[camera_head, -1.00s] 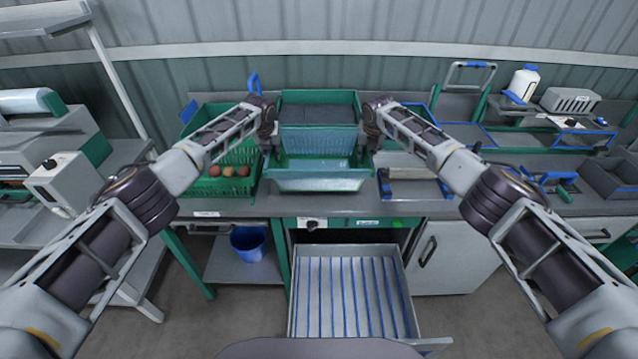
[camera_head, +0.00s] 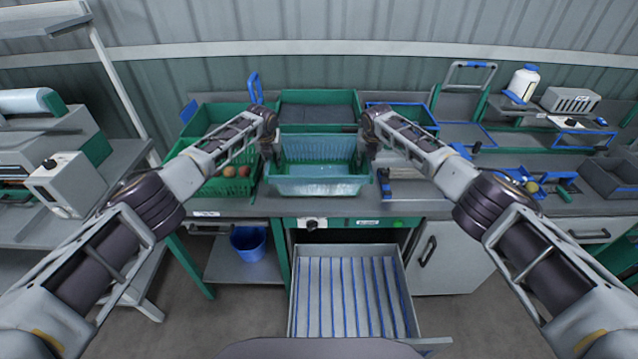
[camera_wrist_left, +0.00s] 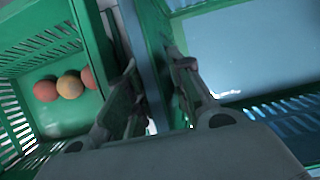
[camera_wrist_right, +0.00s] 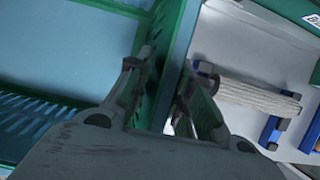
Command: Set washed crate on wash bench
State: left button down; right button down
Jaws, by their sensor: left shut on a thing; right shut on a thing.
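The washed crate (camera_head: 318,187) is a green crate with slatted walls and a pale blue, empty inside. It appears roughly level over the front of the wash bench (camera_head: 290,207). I cannot tell whether its base touches the bench. My left gripper (camera_head: 268,150) is shut on its left wall, which runs between the fingers in the left wrist view (camera_wrist_left: 158,90). My right gripper (camera_head: 370,150) is shut on its right wall, as the right wrist view (camera_wrist_right: 160,90) shows.
A green crate with fruit (camera_head: 256,180) stands close on the left. A crate with a dark inside (camera_head: 318,97) is behind. A blue-ended holder (camera_head: 384,180) is close on the right. An open drawer (camera_head: 350,290) juts out below.

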pick_arm(q)
jog(key=shift+a+f, duration=0.1)
jog(key=shift+f, duration=0.4)
pick_arm(e)
jog(key=shift+f, duration=0.5)
pick_arm(q)
jog(key=c, duration=1.7)
grip_release()
jog(key=shift+f, duration=0.15)
pick_arm(e)
jog(key=c, duration=1.7)
grip_release()
jog(key=shift+d+f, duration=0.1)
jog(key=shift+f, duration=0.05)
pick_arm(q)
jog(key=o, duration=0.4)
pick_arm(e)
jog(key=o, duration=0.4)
pick_arm(q)
jog(key=shift+o, duration=0.2)
pick_arm(e)
jog(key=shift+o, duration=0.2)
pick_arm(q)
jog(key=shift+r, duration=0.25)
jog(key=shift+s+r, duration=0.1)
jog(key=shift+r, duration=0.05)
jog(key=shift+v, duration=5.65)
jog(key=shift+s, duration=0.1)
